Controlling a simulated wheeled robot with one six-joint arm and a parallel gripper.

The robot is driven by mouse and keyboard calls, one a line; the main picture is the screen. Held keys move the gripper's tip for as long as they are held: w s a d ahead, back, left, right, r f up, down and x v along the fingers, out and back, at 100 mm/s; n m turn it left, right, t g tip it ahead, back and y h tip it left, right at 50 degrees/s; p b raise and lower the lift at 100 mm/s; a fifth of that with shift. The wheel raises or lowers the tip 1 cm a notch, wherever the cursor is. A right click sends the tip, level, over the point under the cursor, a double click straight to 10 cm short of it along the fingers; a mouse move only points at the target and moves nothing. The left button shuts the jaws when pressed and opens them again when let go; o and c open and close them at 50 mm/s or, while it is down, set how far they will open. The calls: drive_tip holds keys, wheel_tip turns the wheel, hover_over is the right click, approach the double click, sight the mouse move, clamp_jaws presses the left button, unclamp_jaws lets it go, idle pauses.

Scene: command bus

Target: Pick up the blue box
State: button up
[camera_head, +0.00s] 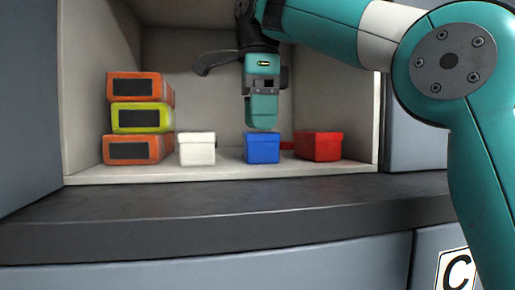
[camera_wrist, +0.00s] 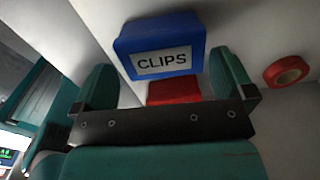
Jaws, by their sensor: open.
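The blue box (camera_head: 262,149) sits on the shelf floor, between a white box on its left and a red box on its right. In the wrist view the blue box (camera_wrist: 185,29) shows a pale label reading CLIPS. My gripper (camera_head: 263,126) hangs pointing down just above the blue box in the head view and hides part of the space behind it. In the wrist view my gripper (camera_wrist: 163,66) has its fingers spread apart, with the blue box showing beyond the gap between them. Nothing is held. I cannot tell whether a fingertip touches the box.
The white box (camera_head: 197,150) and red box (camera_head: 318,147) stand close on either side. A stack of orange and yellow-green cases (camera_head: 139,119) stands at left. A red roll (camera_wrist: 287,72) and a red object (camera_wrist: 174,92) show in the wrist view. The dark counter (camera_head: 220,215) is clear.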

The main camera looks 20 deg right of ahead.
sight(260, 145)
drive_tip(key=shift+d+f+p, duration=0.15)
drive_tip(key=shift+f+p, duration=0.35)
drive_tip(key=shift+f, duration=2.05)
drive_tip(key=shift+c, duration=0.5)
drive_tip(key=c, duration=0.5)
